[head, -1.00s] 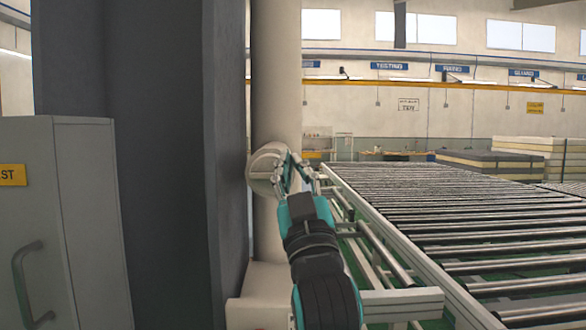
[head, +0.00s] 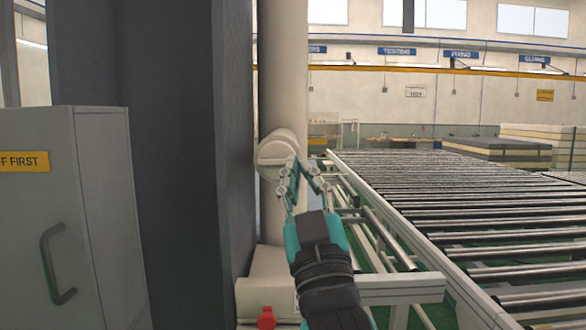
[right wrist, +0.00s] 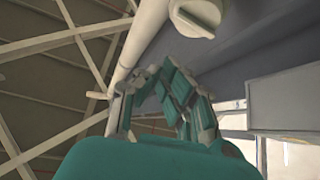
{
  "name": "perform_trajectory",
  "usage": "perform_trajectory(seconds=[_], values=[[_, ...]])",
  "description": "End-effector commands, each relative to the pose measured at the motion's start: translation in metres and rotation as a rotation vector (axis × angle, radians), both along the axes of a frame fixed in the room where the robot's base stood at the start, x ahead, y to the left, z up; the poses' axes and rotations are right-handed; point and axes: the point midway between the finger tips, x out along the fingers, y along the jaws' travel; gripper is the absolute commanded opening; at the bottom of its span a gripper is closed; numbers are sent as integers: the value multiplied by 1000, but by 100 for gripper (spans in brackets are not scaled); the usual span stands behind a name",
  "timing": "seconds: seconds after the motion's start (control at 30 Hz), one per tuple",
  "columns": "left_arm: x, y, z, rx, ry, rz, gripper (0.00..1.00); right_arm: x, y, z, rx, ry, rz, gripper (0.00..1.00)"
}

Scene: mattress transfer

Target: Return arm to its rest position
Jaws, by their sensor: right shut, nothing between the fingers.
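My right gripper (head: 306,168) shows in the middle of the head view, its arm coming up from the bottom edge. Its teal and grey fingers point up and away, with the tips drawn together and nothing between them. In the picture it overlaps the lower edge of a round cream fitting (head: 278,148) on a pale pipe; I cannot tell if they touch. In the right wrist view the gripper (right wrist: 170,75) points up toward a dark wall and roof beams, and a round cream knob (right wrist: 195,14) shows above it. My left gripper is not in view.
A roller conveyor (head: 480,205) with a pale side rail fills the right. A dark column (head: 180,150) and a grey cabinet (head: 60,230) with a handle stand at the left. A red knob (head: 266,318) is low beside my arm. Mattresses (head: 490,150) are stacked at the back right.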

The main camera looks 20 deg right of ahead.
Motion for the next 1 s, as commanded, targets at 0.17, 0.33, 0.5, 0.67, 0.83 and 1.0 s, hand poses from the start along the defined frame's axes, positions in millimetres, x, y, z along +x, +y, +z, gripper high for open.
perform_trajectory(seconds=[0.17,0.33,0.5,0.67,0.83,1.0], values=[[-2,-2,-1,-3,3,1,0,-2,1,-3,0,4,1,0],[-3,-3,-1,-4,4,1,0,16,-1,-46,16,123,20,0],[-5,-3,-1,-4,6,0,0,40,-4,-161,65,433,68,0],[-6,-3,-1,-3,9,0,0,32,-6,-283,122,757,103,0],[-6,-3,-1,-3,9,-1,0,-13,-7,-405,191,1104,125,0],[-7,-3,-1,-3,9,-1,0,-84,-8,-499,254,1420,130,0]])
